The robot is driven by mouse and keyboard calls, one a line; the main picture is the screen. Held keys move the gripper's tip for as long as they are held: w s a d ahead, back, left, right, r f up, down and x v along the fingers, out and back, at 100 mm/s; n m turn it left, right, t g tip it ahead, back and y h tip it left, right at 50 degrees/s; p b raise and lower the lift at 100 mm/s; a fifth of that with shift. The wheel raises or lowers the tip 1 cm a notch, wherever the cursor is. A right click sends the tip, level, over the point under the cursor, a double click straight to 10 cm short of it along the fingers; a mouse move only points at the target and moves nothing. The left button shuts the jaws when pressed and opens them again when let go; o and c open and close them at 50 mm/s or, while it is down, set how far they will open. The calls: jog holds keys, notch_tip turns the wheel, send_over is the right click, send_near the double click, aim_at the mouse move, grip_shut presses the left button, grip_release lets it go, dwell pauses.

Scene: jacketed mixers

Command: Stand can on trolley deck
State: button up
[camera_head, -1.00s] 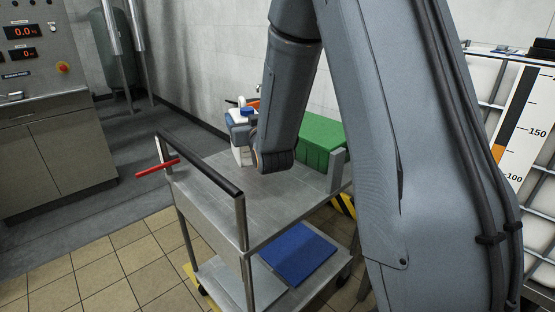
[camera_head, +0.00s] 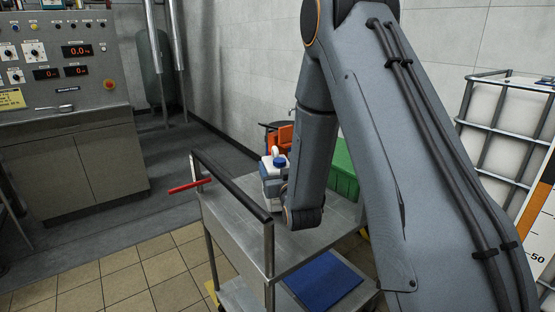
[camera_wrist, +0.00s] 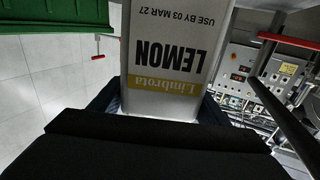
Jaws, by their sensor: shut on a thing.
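The can is a white jerrycan (camera_head: 267,172) with a blue cap, in the middle of the head view. In the wrist view its lemon label (camera_wrist: 170,55) shows upside down. My gripper (camera_wrist: 160,108) is shut on the can, with dark fingers at both sides of it. In the head view my wrist partly hides the gripper and the can's lower part. The can looks upright over the trolley's steel top deck (camera_head: 240,228). I cannot tell whether its base touches the deck.
A green box (camera_head: 345,172) is at the deck's far right, partly behind my arm. An orange item (camera_head: 284,137) shows behind the can. The trolley's black handle bar (camera_head: 232,185) and a red lever (camera_head: 190,186) are at left. A blue mat (camera_head: 322,280) lies on the lower shelf.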

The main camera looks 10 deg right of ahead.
jog(key=shift+f, duration=0.75)
jog(key=o, duration=2.1)
jog(key=shift+f, duration=0.1)
jog(key=shift+s+b, duration=1.25)
jog(key=shift+s, duration=4.75)
jog(key=shift+r, duration=0.2)
